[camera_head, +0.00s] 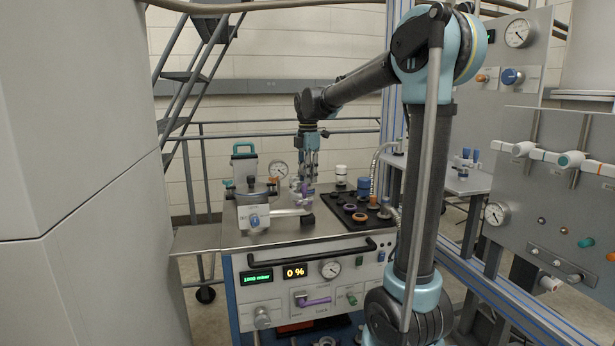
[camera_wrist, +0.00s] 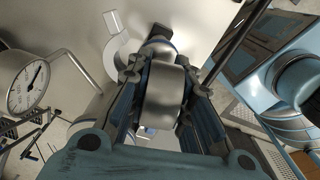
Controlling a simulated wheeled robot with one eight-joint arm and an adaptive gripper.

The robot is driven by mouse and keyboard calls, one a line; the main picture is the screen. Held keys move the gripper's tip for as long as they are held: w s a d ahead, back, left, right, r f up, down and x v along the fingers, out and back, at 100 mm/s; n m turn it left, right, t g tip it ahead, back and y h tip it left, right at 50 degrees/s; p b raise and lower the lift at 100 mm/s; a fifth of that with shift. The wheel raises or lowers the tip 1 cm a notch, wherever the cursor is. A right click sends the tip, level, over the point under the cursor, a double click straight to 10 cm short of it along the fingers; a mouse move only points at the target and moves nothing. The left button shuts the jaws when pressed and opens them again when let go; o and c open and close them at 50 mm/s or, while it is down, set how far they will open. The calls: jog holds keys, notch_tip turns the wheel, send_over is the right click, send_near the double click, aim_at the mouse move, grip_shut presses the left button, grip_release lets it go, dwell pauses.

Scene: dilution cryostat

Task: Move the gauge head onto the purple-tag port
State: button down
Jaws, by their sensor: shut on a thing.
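A black port plate (camera_head: 335,197) lies to the right of the gripper on the cart. It has several ports with coloured rings; one ring (camera_head: 350,207) looks purple. The gripper is apart from that port.
A metal vessel with a teal handle (camera_head: 244,150) and a round dial (camera_head: 279,170) stand left of the gripper. White and blue capped parts (camera_head: 341,172) stand behind the port plate.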

jog(key=shift+f, duration=0.1)
jog(key=c, duration=1.3)
grip_release()
jog(key=shift+c, duration=0.2)
notch_tip(320, 180, up, 19)
jog(key=s+d+f+m+t, duration=0.1)
jog(key=s+d+f+m, duration=0.75)
jog(key=s+f, duration=0.35)
jog(key=s+d+f+m+t, duration=0.1)
jog(key=s+d+f+m, duration=0.7)
jog(key=s+d+f, duration=0.4)
jog(key=s+f+m, duration=0.3)
jog(key=s+f, duration=0.1)
jog(key=f, duration=0.3)
jog(key=s+f+m, duration=0.3)
jog(key=f+m, duration=0.1)
jog(key=f, duration=0.4)
jog(key=shift+s+d+f, duration=0.2)
jog(key=shift+s+d, duration=0.15)
jog(key=shift+s, duration=0.05)
